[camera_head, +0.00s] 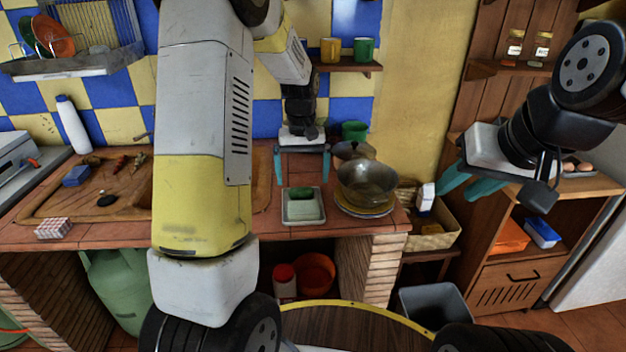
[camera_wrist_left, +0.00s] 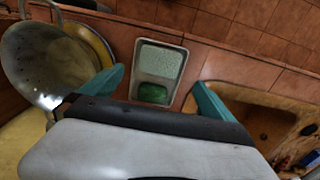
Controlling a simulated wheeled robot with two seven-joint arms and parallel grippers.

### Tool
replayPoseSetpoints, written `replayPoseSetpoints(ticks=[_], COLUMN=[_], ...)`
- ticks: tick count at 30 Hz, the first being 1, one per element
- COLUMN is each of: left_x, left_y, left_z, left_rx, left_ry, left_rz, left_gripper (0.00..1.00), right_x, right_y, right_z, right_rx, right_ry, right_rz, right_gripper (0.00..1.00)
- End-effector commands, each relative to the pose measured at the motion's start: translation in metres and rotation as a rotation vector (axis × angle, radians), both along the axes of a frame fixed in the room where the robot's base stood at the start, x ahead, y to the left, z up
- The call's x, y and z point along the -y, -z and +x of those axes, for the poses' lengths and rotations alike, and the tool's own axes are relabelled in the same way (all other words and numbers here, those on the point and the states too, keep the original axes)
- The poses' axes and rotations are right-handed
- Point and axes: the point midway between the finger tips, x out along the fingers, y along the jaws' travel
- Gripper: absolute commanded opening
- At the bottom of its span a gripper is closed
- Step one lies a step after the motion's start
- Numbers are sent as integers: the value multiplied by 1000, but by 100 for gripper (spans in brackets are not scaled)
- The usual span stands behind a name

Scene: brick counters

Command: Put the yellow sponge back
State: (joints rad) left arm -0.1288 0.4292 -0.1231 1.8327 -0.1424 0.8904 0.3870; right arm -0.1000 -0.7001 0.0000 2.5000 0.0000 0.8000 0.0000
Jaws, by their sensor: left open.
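I cannot make out a clearly yellow sponge in either view. A small pale tray (camera_head: 303,221) lies on the tiled counter, with a dark green block (camera_head: 300,191) at its far end and a pale green slab (camera_head: 304,209) at its near end. In the left wrist view the tray (camera_wrist_left: 135,90) shows between the fingers, with the green block (camera_wrist_left: 153,93) and the dotted pale slab (camera_wrist_left: 161,61). My left gripper (camera_head: 302,180) is open and empty above the counter, behind the tray in the head view. My right gripper (camera_head: 463,194) is open and empty at the right, before the wooden shelf unit.
A metal colander (camera_head: 366,183) on stacked plates stands right of the tray. A wooden sink (camera_head: 128,201) with a blue sponge-like block (camera_head: 76,176) is at the left. A wall shelf (camera_head: 345,67) holds cups. A wicker basket (camera_head: 436,240) sits right of the counter.

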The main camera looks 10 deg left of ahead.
Motion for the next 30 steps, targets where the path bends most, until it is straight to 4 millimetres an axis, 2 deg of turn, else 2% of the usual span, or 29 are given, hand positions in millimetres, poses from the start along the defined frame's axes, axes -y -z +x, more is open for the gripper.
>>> replayPoseSetpoints(ticks=[1, 7, 11, 15, 21, 27, 30], left_x=[0, 0, 1, 4, 9, 16, 19], left_y=[-8, -27, -55, -103, -153, -172, -172], left_z=[1, -2, -19, -59, -133, -201, -223], left_rx=[3, 8, 55, 155, 320, 472, 525], left_ry=[0, 3, 25, 79, 178, 267, 298], left_rz=[0, -4, -27, -71, -111, -118, -114], left_gripper=[100, 100, 100, 100, 100, 100, 100], right_x=[0, 0, 0, 0, 0, 0, 0], right_y=[0, 0, 0, 0, 0, 0, 0], right_z=[0, 0, 0, 0, 0, 0, 0], right_rx=[0, 0, 0, 0, 0, 0, 0], right_ry=[0, 0, 0, 0, 0, 0, 0], right_rz=[0, 0, 0, 0, 0, 0, 0], right_gripper=[36, 36, 36, 36, 36, 36, 36])
